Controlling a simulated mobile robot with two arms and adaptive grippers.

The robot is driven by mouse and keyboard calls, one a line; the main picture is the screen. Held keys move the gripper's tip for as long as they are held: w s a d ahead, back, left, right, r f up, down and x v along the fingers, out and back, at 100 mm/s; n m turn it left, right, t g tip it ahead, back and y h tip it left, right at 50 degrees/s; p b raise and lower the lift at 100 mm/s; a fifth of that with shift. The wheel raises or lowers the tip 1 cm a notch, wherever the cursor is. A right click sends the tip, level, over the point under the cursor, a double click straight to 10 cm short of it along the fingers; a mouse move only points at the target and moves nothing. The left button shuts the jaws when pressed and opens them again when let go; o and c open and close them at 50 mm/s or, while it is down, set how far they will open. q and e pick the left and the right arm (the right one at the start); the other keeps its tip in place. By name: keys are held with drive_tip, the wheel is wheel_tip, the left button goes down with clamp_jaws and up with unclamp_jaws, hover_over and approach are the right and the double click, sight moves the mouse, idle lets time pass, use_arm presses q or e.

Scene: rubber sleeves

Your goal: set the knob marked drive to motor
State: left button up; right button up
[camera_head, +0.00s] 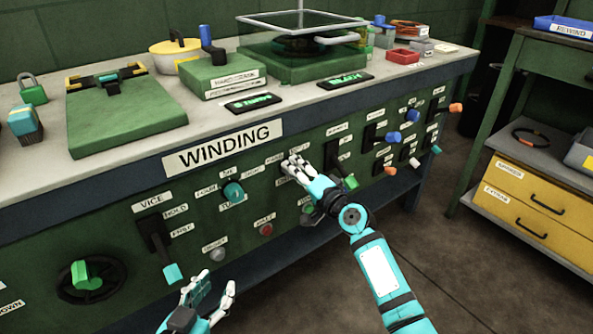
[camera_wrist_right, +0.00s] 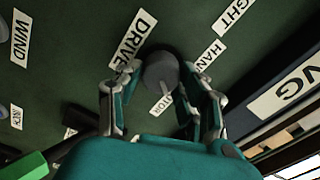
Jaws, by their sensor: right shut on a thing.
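The drive knob (camera_wrist_right: 161,72) is a round dark grey knob on the green panel. In the right wrist view it sits between the fingers of my right gripper (camera_wrist_right: 160,88), which is shut on it. The DRIVE label (camera_wrist_right: 131,40) is beside it, a partly hidden label ending in TOR (camera_wrist_right: 160,104) is below it, and a label starting HAN (camera_wrist_right: 211,55) is to its right. A pale mark on the knob points roughly towards the TOR label. In the head view my right gripper (camera_head: 297,168) hides the knob. My left gripper (camera_head: 211,294) is open and empty, low before the panel.
The WINDING sign (camera_head: 222,146) is above the panel's controls. A teal knob (camera_head: 233,192), a vice lever (camera_head: 160,245) and a red button (camera_head: 266,229) lie to the left. A green-tipped lever (camera_head: 350,181) and several coloured switches are close on the right.

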idle(0.3)
drive_tip(key=o, duration=1.1)
drive_tip(key=shift+d, duration=0.1)
drive_tip(key=shift+o, duration=0.2)
drive_tip(key=v, duration=1.2)
